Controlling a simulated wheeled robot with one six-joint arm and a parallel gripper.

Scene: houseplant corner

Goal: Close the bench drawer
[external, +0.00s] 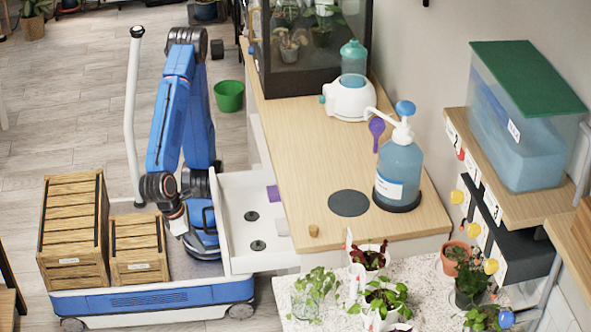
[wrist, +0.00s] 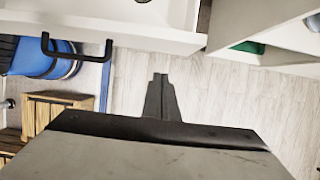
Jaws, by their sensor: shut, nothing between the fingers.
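The white bench drawer (external: 236,190) stands pulled out from the left side of the wooden-topped bench (external: 290,120). Inside it lie two dark discs and a purple item. In the wrist view the drawer's white front (wrist: 140,32) crosses the top, with a black bar handle (wrist: 76,57) at the left. My gripper (external: 179,228) is just left of the drawer front in the external view. In the wrist view my gripper (wrist: 160,76) is shut and empty, its tips below the drawer front and right of the handle, with a visible gap over floor.
Two wooden crates (external: 72,228) (external: 138,247) ride on my base beside the arm. A green bucket (external: 229,96) stands on the floor behind. The bench top holds a pump bottle (external: 399,172) and a white device (external: 349,98). Potted plants stand in front. Floor at the left is clear.

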